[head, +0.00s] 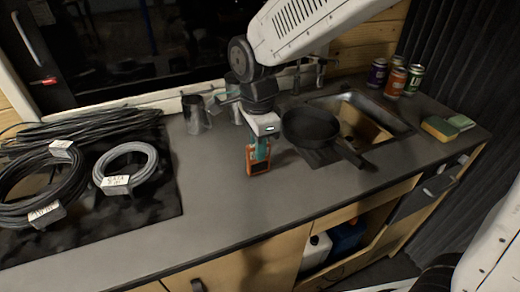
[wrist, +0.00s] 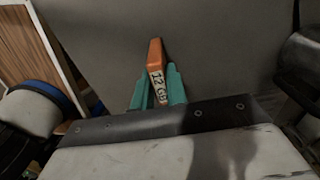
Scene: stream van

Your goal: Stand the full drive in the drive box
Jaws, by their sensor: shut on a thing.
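An orange drive (head: 259,168) with a dark face is held upright below my gripper (head: 261,152), over the middle of the grey counter. In the wrist view the orange drive (wrist: 155,52) carries a pale handwritten label, and the teal fingertips (wrist: 157,90) press on it from both sides. I cannot tell whether its lower end touches the counter. I cannot make out a drive box in either view.
Coiled cables (head: 45,175) lie on a dark mat at left. A metal cup (head: 196,114) stands behind my gripper. A black pan (head: 312,127) is close at right, beside the sink (head: 372,115). Cans (head: 396,80) and sponges (head: 440,128) are farther right. The front counter is clear.

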